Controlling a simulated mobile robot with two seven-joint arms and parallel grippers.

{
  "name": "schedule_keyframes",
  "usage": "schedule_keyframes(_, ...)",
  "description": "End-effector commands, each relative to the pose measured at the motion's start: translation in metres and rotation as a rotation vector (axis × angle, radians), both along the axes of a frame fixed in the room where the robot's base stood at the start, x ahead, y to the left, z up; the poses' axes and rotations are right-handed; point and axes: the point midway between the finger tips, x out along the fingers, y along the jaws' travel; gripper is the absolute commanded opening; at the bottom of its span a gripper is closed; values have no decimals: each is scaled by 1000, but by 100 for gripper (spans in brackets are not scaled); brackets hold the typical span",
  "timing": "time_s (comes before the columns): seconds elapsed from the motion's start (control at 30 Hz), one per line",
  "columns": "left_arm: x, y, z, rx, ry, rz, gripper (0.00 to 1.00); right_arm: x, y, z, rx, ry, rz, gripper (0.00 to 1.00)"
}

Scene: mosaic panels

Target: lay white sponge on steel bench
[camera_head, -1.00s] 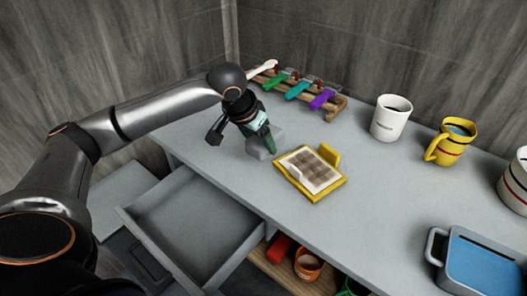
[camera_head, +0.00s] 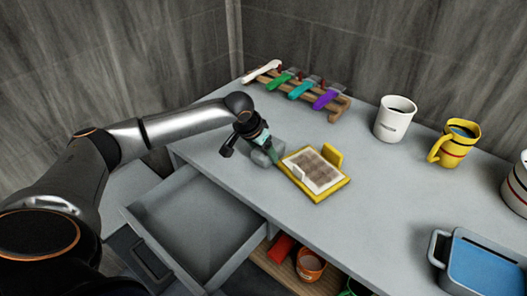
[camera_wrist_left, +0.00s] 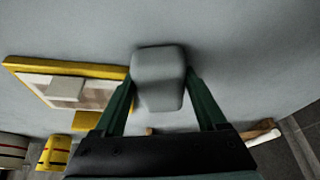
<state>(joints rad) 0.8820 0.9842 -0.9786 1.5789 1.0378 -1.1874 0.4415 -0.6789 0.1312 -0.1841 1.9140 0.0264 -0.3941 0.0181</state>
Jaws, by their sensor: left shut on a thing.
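The white sponge (camera_head: 265,153), a pale grey-white block with rounded edges, is between the green fingers of my left gripper (camera_head: 268,149). In the left wrist view the sponge (camera_wrist_left: 158,78) has a finger against each side, and the left gripper (camera_wrist_left: 160,84) is shut on it. The steel bench (camera_head: 375,205) is the grey top beneath. The sponge is at or just above the bench surface, close to its front left part; I cannot tell whether it touches. My right gripper is not in view.
A yellow-framed panel (camera_head: 337,190) lies just right of the sponge. A wooden rack (camera_head: 338,108) with coloured handles stands behind. A white mug (camera_head: 396,119), yellow mug (camera_head: 453,143) and blue tray (camera_head: 485,265) are to the right. An open drawer (camera_head: 200,220) juts out in front.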

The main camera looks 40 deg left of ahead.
Motion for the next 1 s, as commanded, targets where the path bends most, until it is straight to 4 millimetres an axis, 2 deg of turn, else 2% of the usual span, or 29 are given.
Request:
schedule_keyframes(0.53,-4,-2,-20,2,17,-4,29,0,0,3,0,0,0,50)
schedule_keyframes(0.57,-4,-2,-20,2,18,-4,77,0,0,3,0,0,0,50)
schedule_keyframes(0.77,-4,-2,-21,1,19,-4,100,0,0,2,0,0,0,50)
schedule_keyframes(1.0,-5,-3,-21,0,20,-5,100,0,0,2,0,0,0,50)
